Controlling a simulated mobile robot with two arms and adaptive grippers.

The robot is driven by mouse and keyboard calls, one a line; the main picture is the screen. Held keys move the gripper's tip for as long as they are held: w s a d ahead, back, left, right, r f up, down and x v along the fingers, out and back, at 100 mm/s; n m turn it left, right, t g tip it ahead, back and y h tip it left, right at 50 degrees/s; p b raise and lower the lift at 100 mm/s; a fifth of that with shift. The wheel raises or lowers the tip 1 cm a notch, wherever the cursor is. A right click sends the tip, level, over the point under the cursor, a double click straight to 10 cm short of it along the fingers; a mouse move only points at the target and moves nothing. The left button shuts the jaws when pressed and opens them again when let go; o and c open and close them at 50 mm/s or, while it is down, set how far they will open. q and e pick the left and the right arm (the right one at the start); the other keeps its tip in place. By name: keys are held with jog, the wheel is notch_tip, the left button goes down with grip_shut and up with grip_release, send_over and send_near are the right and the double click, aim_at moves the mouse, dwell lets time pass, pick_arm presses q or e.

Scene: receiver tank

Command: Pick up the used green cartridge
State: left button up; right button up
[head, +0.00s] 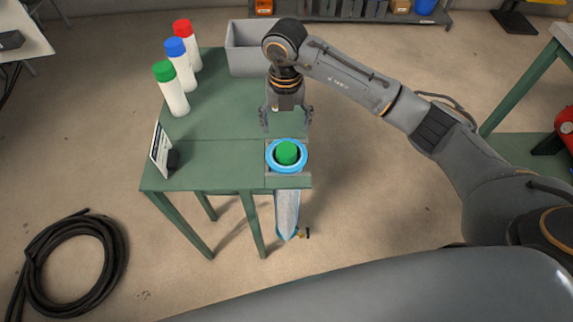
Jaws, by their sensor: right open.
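The used green cartridge (287,152) shows as a green cap inside the blue ring (271,164) at the front right of the green table. Its body is hidden in the clear, blue-edged housing (287,212) that hangs below the table's edge. My right gripper (286,122) is open and empty, pointing down, a little behind the green cap in the picture. Its fingers are spread and apart from the cap. Another cartridge with a green cap (174,92) stands at the table's left with a blue-capped one (181,65) and a red-capped one (187,46). My left gripper is not in view.
A grey bin (251,62) stands at the table's back right. A small sign (160,150) stands at the front left. The middle of the green table (222,120) is clear. A black hose coil (70,265) lies on the floor at left.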

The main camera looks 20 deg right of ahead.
aim_at(286, 149)
notch_tip(286, 149, down, 3)
jog(key=shift+f, duration=0.1)
jog(key=f, duration=0.2)
jog(key=s+f+p, duration=0.1)
jog(key=f, duration=0.1)
jog(key=shift+a+f, duration=0.1)
jog(key=shift+f, duration=0.6)
grip_shut()
jog(key=shift+r, duration=0.1)
